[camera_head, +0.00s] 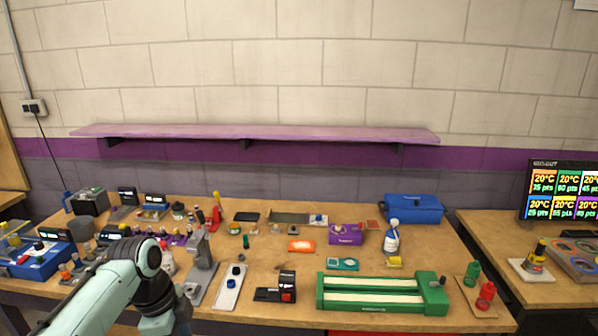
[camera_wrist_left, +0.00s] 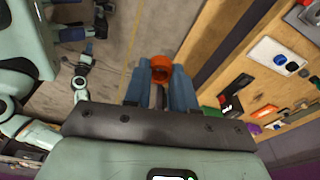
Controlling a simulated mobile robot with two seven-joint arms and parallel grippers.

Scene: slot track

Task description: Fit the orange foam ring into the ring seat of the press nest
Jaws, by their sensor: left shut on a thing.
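The orange foam ring (camera_wrist_left: 161,69) is between the blue fingertips of my left gripper (camera_wrist_left: 162,80) in the left wrist view. In the head view my left wrist (camera_head: 172,310) is low at the left, in front of the bench; the fingers and ring are hidden or out of frame. A grey press-like stand (camera_head: 202,262), which looks like the press nest, stands just right of that arm. I cannot make out its ring seat. My right gripper is not in view.
A white tray (camera_head: 228,294) with a blue piece lies right of the stand. A black device (camera_head: 272,294) and a green slot track (camera_head: 372,307) follow along the front edge. Small bottles and boxes crowd the bench's left and back. Bare wood (camera_head: 430,250) shows at the right.

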